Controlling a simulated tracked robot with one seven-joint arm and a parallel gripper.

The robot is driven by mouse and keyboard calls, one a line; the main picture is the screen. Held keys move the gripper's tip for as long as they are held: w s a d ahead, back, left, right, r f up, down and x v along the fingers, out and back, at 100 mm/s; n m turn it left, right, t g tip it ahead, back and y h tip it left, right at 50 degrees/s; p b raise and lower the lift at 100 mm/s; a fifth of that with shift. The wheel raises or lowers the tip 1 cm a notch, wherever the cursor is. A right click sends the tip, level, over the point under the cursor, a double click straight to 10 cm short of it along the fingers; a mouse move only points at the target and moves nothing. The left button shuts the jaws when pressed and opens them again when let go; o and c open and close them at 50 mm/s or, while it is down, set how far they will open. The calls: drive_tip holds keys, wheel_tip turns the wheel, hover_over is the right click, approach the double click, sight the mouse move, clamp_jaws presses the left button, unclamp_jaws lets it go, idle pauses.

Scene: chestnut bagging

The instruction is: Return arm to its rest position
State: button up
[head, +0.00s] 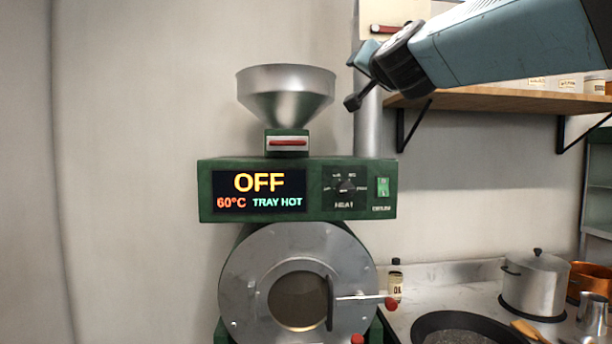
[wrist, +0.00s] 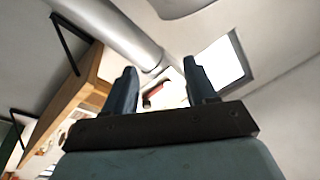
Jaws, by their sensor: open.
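My gripper (head: 357,78) is raised at the upper right of the head view, with my blue-grey arm reaching in from the right edge. Its two fingers are spread apart, with nothing between them. In the wrist view my gripper (wrist: 160,68) points up toward the ceiling, fingers apart and empty. In the head view it appears in front of the metal pipe (head: 368,128), right of the steel hopper (head: 286,92); I cannot tell the gap in depth.
The green roaster panel (head: 262,188) reads OFF, 60°C, TRAY HOT. Its round door (head: 240,285) is below. A wooden shelf (head: 490,98) lies under my arm. A pot (head: 535,283), a pan (head: 465,330) and an oil bottle (head: 395,280) stand lower right. The left wall side is clear.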

drive_tip(key=s+d+f+n+g, duration=0.1)
drive_tip(key=s+f+n+g, duration=0.15)
drive_tip(key=f, duration=0.55)
drive_tip(key=s+d+f+n+g, duration=0.1)
drive_tip(key=s+f+g, duration=0.2)
drive_tip(key=f, duration=0.5)
drive_tip(key=s+d+f+n+g, duration=0.1)
drive_tip(key=s+d+f+g, duration=0.15)
drive_tip(key=f, duration=0.65)
drive_tip(key=s+d+f+g+h, duration=0.1)
drive_tip(key=s+d+f+g, duration=0.2)
drive_tip(key=s+f, duration=0.4)
drive_tip(key=s+d+f+g+h, duration=0.1)
drive_tip(key=s+d+f+g, duration=0.2)
drive_tip(key=s+f, duration=0.4)
wheel_tip(320, 180, down, 4)
drive_tip(key=shift+s+d+r+g+h, duration=0.1)
drive_tip(key=shift+s+d+g+h, duration=0.2)
drive_tip(key=shift+g, duration=0.1)
